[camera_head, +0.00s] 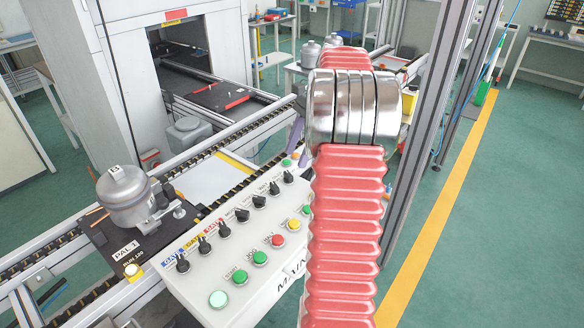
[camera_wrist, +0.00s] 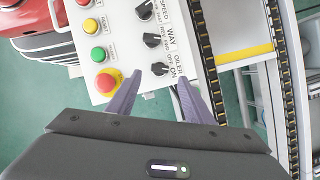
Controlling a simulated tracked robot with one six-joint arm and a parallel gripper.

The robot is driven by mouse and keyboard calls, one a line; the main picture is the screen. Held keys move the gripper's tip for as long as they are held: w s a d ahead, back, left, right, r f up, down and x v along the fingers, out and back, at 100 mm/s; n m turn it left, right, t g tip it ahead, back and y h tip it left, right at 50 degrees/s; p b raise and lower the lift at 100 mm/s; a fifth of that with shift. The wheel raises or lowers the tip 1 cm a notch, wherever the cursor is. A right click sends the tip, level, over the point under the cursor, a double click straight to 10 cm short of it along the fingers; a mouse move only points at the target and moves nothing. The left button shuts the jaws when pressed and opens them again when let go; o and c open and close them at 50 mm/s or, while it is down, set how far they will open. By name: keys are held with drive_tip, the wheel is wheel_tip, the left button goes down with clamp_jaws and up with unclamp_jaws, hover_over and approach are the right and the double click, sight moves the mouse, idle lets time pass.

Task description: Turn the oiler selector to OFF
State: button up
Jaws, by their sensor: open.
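The oiler selector (camera_wrist: 160,69) is a small black rotary knob on the white control panel. Its label has OILER, OFF and ON beside it in the wrist view. The knob's bar lies roughly across the picture; which mark it points at is too small to tell. My gripper (camera_wrist: 158,77) is open and empty, with its two purple fingers on either side of the knob's near side. I cannot tell whether they touch it. In the head view my red-sleeved arm hides most of my gripper, and the oiler knob appears to be the far one (camera_head: 288,176) of the row.
The WAY knob (camera_wrist: 152,41) and SPEED knob (camera_wrist: 144,11) stand close by on the panel (camera_wrist: 125,25). A red emergency button (camera_wrist: 108,82) and a green button (camera_wrist: 98,54) lie to the left. A conveyor rail (camera_wrist: 285,80) runs at right. A compressor (camera_head: 127,197) sits on a pallet.

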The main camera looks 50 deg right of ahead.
sight(289, 173)
drive_tip(key=x, duration=0.5)
drive_tip(key=shift+a+f, duration=0.15)
drive_tip(key=shift+f, duration=0.2)
drive_tip(key=shift+c, duration=0.6)
drive_tip(key=c, duration=0.9)
